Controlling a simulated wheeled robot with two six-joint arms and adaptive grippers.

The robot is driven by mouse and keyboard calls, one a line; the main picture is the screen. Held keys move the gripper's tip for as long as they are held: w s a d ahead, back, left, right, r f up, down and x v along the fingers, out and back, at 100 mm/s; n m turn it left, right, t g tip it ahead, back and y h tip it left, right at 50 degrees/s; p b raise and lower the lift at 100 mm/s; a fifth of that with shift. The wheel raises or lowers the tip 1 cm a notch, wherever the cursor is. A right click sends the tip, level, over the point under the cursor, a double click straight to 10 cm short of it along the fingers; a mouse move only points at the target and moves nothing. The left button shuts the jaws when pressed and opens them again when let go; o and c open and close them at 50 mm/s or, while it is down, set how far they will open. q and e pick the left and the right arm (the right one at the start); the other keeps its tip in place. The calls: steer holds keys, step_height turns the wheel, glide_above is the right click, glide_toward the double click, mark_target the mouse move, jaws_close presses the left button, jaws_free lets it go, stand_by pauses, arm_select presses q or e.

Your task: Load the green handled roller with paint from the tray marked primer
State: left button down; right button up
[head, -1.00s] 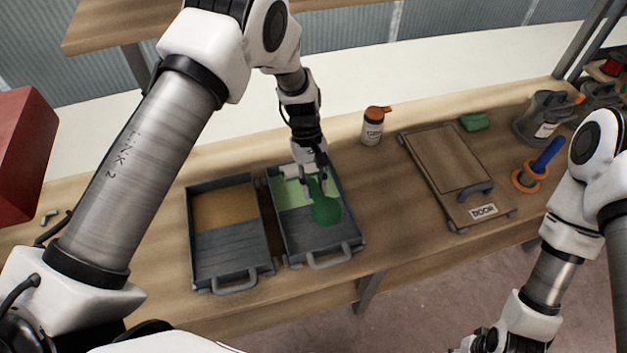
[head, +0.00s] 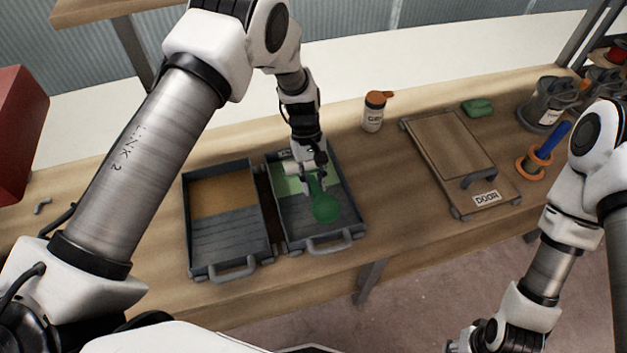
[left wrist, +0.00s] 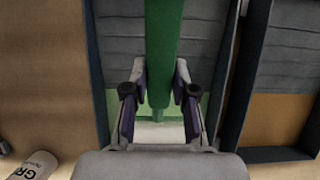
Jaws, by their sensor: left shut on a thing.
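The roller's green handle (head: 326,208) is in my left gripper (head: 314,186), over the right-hand of two grey trays (head: 350,222). The left wrist view shows the green handle (left wrist: 163,50) running between the two fingers of the left gripper (left wrist: 158,92). A pale roller sleeve (left wrist: 160,132) shows beyond the fingers. Light green paint (head: 285,183) lies in the far part of this tray. The sleeve is mostly hidden by the gripper in the head view, so I cannot tell if it touches the paint. A small label at the tray's far edge is too covered to read.
The left-hand tray (head: 229,245) holds ochre paint (head: 222,199). A white bottle with an orange cap (head: 374,111) stands behind. A wooden panel marked DOOR (head: 450,150) lies to the right, with a green block (head: 478,107) and a blue-handled item (head: 553,140) past it.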

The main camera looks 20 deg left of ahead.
mark_target(313, 182)
arm_select(q)
steer(key=shift+w+f, duration=0.1)
steer(key=shift+f, duration=0.25)
steer(key=shift+f+b, duration=0.2)
steer(key=shift+b, duration=0.1)
steer(key=shift+r, duration=0.1)
step_height(313, 182, up, 9)
steer(key=p, duration=0.6)
steer(key=shift+p, duration=0.35)
